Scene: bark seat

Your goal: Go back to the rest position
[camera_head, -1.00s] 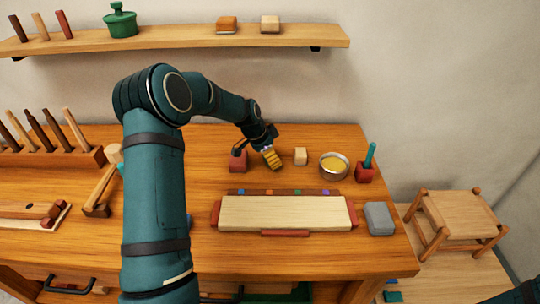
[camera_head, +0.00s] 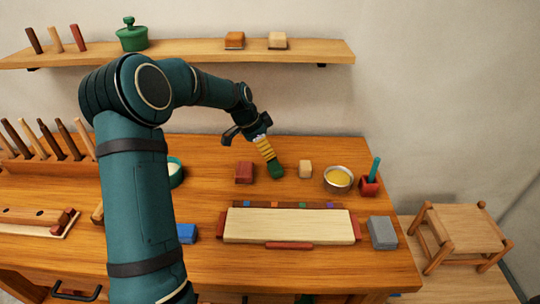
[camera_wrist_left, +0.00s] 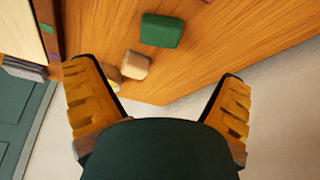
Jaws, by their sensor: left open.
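My left gripper (camera_head: 247,143) is open and empty above the back of the workbench (camera_head: 215,205). A green block (camera_head: 276,171) is just below its yellow-padded finger in the head view. A red block (camera_head: 244,172) stands to the left of it and a pale wooden block (camera_head: 305,169) to the right. In the left wrist view both yellow-padded fingers of my left gripper (camera_wrist_left: 156,76) are spread wide with nothing between them. The green block (camera_wrist_left: 161,30) and a pale block (camera_wrist_left: 135,66) lie beyond the fingertips there. My right gripper is out of view.
A pale board (camera_head: 290,226), a grey block (camera_head: 382,232), a bowl with yellow contents (camera_head: 338,179) and a red holder (camera_head: 369,186) stand on the bench. My left arm hides part of its left side. A shelf (camera_head: 180,56) runs above; a stool (camera_head: 462,230) stands right.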

